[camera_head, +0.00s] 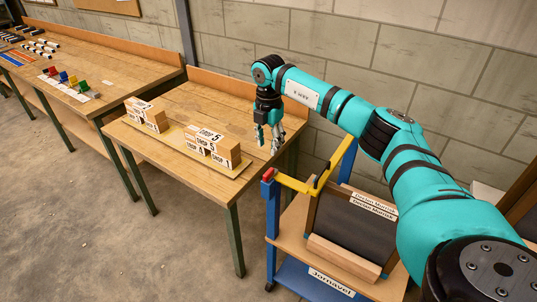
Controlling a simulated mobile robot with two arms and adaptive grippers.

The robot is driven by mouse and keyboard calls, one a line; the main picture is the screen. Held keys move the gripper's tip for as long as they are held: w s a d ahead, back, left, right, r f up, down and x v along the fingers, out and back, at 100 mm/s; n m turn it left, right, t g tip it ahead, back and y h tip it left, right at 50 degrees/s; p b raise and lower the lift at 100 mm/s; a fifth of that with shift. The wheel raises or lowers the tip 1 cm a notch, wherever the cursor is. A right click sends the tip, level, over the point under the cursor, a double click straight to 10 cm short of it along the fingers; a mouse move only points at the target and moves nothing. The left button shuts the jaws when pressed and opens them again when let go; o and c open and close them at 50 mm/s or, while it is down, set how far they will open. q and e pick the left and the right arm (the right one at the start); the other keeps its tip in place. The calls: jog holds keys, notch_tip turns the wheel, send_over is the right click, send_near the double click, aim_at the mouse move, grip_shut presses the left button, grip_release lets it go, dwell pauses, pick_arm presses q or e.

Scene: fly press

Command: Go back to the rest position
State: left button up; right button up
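My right arm reaches in from the lower right in teal and black. Its gripper (269,146) points down over the right end of the near workbench (190,103). The fingers look apart, with nothing visible between them. To its left, wooden blocks with "DROP" labels (213,146) sit on a light board (178,143). More labelled blocks (147,114) stand at the board's far left end. The gripper is apart from these blocks in the picture. My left gripper is out of view.
A blue-framed cart (272,215) with a yellow handle (297,183) stands below my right arm, carrying a dark panel (350,232). A second bench (95,65) at the left holds small coloured pieces (63,77). A block wall is behind. The concrete floor (75,220) at the lower left is clear.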

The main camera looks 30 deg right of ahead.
jog(key=shift+r, duration=0.55)
